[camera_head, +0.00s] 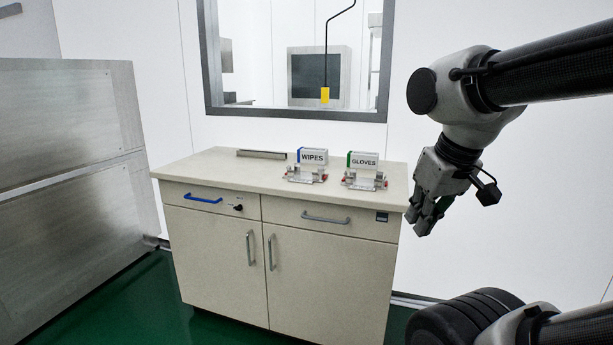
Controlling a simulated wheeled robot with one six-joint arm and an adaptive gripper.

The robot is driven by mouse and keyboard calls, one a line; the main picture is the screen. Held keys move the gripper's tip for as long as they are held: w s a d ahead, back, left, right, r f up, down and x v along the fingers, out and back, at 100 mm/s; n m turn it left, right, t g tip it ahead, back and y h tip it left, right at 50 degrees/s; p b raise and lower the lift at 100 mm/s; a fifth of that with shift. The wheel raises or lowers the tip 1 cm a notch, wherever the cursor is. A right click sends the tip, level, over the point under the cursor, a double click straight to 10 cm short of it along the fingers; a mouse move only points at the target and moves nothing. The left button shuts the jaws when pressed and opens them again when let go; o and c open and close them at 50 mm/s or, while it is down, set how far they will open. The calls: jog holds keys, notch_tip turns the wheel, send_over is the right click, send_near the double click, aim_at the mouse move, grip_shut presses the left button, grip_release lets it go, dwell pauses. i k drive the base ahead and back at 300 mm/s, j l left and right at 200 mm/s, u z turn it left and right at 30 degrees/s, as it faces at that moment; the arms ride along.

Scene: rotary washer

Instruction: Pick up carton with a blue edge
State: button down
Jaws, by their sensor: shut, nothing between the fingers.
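The carton with a blue edge (313,156) is a white box labelled WIPES. It sits upright in a small clear holder with red parts (306,174) on the countertop, left of a similar carton with a green edge (364,160) labelled GLOVES. My gripper (420,226) hangs at the right, in front of the cabinet's right end, pointing down. It is shut and empty, well apart from both cartons.
The cabinet's countertop (222,168) is mostly clear, with a grey bar (262,154) near its back edge. The cabinet front has a blue handle (205,199) and grey handles. A metal unit (70,130) stands at the left. A window (300,112) is behind.

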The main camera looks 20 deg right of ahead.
aim_at(318, 156)
jog(key=i+z, duration=0.15)
jog(key=z, duration=0.35)
jog(key=i+j+z, duration=0.45)
jog(key=i+j, duration=0.15)
jog(key=j, duration=0.2)
jog(key=i+j+z, duration=0.25)
jog(key=j, duration=0.25)
jog(key=i+j, duration=0.2)
jog(key=j, duration=0.15)
jog(key=i+j, duration=0.2)
jog(key=j, duration=0.2)
jog(key=i+j, duration=0.2)
jog(key=j, duration=0.15)
jog(key=i+j, duration=0.2)
jog(key=j, duration=0.2)
